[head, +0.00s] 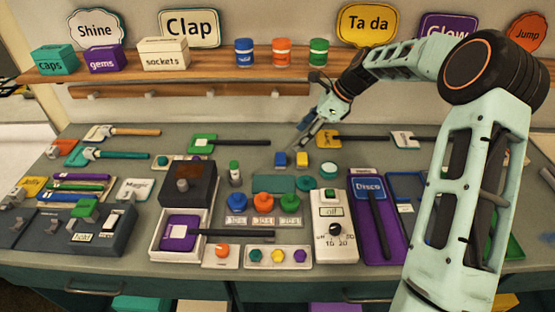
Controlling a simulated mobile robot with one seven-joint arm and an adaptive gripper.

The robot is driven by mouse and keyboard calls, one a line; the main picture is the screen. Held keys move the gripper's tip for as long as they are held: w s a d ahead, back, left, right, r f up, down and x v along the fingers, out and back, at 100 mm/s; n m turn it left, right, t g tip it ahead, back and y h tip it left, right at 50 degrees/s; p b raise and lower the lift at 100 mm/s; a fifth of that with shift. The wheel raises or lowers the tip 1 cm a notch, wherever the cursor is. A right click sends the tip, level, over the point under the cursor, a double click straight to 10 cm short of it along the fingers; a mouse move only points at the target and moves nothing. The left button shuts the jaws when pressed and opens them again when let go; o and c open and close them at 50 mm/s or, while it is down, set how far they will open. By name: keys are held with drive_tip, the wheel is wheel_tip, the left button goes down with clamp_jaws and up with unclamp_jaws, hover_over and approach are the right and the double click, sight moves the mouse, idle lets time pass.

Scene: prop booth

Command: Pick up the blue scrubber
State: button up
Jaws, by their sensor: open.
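A small blue block (281,159), which looks like the blue scrubber, sits on the grey bench top near the middle, just left of a small yellow block (302,160). It is too small in the head view to make out its texture. My gripper (303,145) reaches in from the upper right, with its thin fingers pointing down and left. It is open and appears empty, close above and behind the two blocks. I cannot tell its exact height over the bench.
A black-handled green paddle (203,143) lies to the left and a yellow one (328,139) to the right. A green-topped bottle (235,173) stands left of the blocks. A teal pad (273,184) lies in front. A wooden shelf (200,67) with boxes and jars runs behind.

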approach(281, 157)
drive_tip(key=x, duration=0.3)
drive_tip(key=shift+a+r, duration=0.2)
drive_tip(key=shift+a, duration=0.05)
drive_tip(key=shift+d+p+x, duration=0.15)
drive_tip(key=shift+p+x, duration=0.2)
drive_tip(key=shift+x, duration=1.05)
drive_tip(key=shift+d+p+x, duration=0.1)
drive_tip(key=shift+p+x, duration=0.25)
drive_tip(key=shift+x, duration=1.1)
drive_tip(key=shift+f, duration=0.15)
drive_tip(key=shift+c, duration=0.2)
drive_tip(key=c, duration=1.1)
